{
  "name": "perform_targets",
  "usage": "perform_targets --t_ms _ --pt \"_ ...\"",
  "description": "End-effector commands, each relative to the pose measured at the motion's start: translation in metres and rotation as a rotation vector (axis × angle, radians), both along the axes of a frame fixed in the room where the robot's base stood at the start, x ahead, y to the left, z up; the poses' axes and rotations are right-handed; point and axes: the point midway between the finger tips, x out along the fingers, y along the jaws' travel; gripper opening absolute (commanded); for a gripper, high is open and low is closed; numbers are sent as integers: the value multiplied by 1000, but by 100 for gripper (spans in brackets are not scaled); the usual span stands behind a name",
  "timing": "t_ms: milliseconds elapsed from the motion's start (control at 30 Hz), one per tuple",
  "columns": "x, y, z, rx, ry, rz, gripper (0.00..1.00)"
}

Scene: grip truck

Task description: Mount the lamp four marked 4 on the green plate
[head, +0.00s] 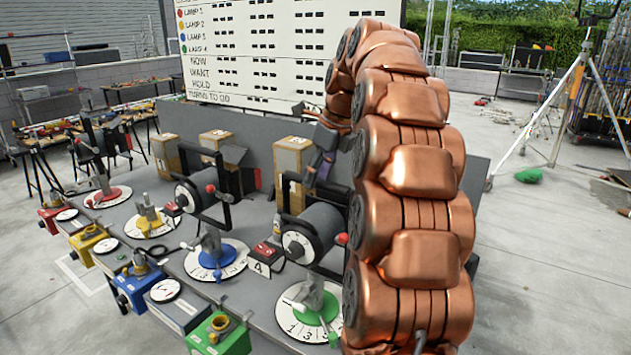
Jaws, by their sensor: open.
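A large black drum-shaped lamp (322,225) in a black yoke stands on the grey bench, with a white dial on its front. A white card marked 4 (260,268) is at its lower left, so I take it as lamp four. The green plate (312,312) lies in front of it, a green disc on a white numbered ring with a grey clamp-like fitting (312,296) on top. My gripper (312,182) is open, behind and above the lamp, apart from the green plate. Its fingertips are partly hard to make out. My copper arm hides the bench's right side.
A second black lamp (205,195) stands to the left. Blue (215,255), yellow (150,222) and red (103,195) plates with fittings line the bench. Coloured boxes, including a green one (220,335), run along the front edge. Cardboard boxes (290,160) and a whiteboard (265,50) stand behind.

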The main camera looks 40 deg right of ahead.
Motion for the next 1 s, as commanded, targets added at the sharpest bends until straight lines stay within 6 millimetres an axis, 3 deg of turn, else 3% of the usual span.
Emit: perform_targets --t_ms 400,767,1000 --pt "-7 -4 25 -1 -2 1 51" --pt "-47 -23 24 2 0 -2 51" --pt "-86 -42 25 1 -1 -3 51"
